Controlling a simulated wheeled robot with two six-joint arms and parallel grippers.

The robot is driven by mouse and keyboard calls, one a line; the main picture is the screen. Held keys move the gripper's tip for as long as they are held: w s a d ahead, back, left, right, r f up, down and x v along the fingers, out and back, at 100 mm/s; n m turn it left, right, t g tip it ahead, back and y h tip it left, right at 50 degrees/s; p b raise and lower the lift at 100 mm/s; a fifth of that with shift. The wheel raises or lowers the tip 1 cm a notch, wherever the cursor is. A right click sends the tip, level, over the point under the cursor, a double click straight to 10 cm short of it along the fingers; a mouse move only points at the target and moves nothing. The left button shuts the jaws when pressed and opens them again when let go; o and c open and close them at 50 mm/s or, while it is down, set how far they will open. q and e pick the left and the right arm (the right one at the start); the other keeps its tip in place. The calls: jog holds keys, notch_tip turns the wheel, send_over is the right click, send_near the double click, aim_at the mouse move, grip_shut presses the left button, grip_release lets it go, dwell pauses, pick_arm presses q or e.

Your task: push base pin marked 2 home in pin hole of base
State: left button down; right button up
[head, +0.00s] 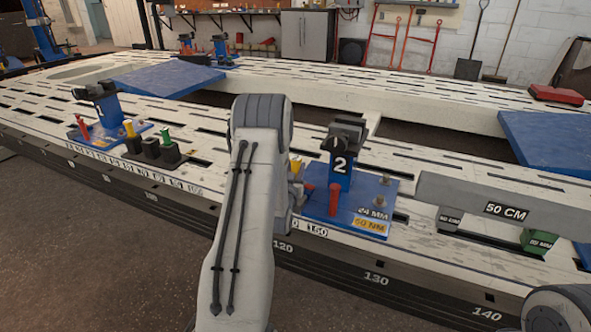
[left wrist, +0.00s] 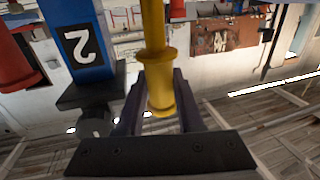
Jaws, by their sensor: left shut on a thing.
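The blue base (head: 352,210) marked 2 stands on the white bench frame, with an upright post and a dark clamp head. Its white label 2 (left wrist: 80,46) shows upside down in the left wrist view. My left gripper (head: 297,190) is beside the post, partly hidden behind my left arm. In the left wrist view my left gripper (left wrist: 160,98) is shut on a yellow pin (left wrist: 153,28), around its collared end. The pin's top also shows in the head view (head: 296,166). Its far end and the pin hole are hidden. My right gripper is not in view.
A red pin (head: 335,200) stands on the same base, close to the held pin. A grey beam (head: 465,200) marked 50 CM lies to the right. A black block with yellow and green pieces (head: 152,150) and another blue base (head: 105,135) stand at left.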

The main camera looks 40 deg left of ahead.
pick_arm(q)
jog(key=shift+f+b, duration=3.35)
jog(key=shift+f, duration=0.65)
jog(key=shift+c, duration=2.3)
grip_release()
jog(key=shift+s, duration=0.1)
jog(key=p+v, duration=0.3)
jog(key=v, duration=0.7)
jog(key=shift+d, duration=0.2)
